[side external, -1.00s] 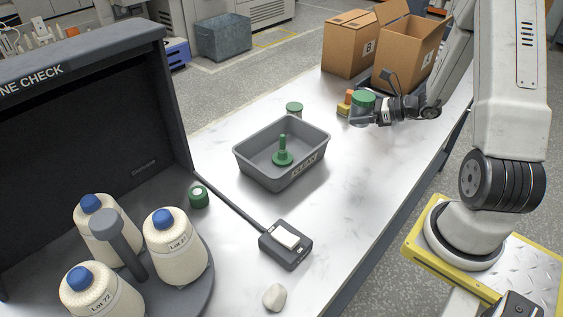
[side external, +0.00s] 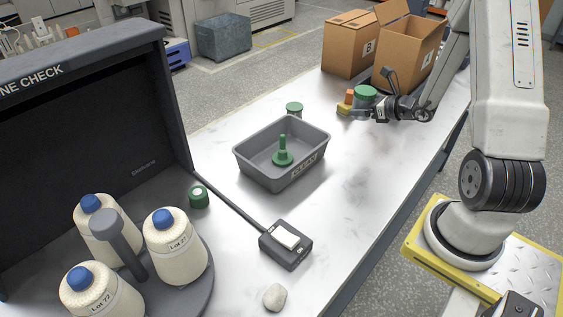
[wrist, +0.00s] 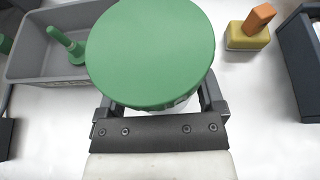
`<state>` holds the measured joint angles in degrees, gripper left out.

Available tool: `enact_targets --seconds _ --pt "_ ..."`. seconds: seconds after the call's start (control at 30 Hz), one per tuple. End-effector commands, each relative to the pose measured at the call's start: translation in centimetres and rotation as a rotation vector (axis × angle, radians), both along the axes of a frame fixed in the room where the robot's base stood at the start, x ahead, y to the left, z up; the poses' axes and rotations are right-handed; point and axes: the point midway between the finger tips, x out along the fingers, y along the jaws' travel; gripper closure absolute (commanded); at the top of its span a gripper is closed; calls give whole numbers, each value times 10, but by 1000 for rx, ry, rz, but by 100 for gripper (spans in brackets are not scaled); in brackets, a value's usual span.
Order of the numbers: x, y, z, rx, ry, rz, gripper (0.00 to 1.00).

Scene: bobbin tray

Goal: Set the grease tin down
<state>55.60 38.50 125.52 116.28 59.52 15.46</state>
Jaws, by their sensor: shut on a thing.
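The grease tin (side external: 365,92) has a green lid and is at the far end of the table, left of my arm's end. In the wrist view its round green lid (wrist: 150,50) fills the upper middle. My gripper (side external: 362,108) is shut on the tin, with a finger on each side of it. The tin hides most of the fingers in the wrist view. I cannot tell whether the tin's base touches the table.
A grey tray (side external: 252,172) holding a green peg stands mid-table. A sponge-like yellow block with an orange top (wrist: 249,36) is right beside the tin in the wrist view. A second green-lidded jar (side external: 294,109) stands behind the tray. Boxes (side external: 350,45) stand at the back.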

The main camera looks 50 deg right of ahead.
Motion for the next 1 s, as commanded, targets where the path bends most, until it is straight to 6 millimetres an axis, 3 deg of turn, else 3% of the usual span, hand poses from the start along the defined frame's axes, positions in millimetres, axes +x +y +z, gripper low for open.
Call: enact_targets --seconds 0.6,1.0 --pt "-14 -61 -25 0 1 -478 90" --pt "-31 -80 -39 -1 0 -665 90"
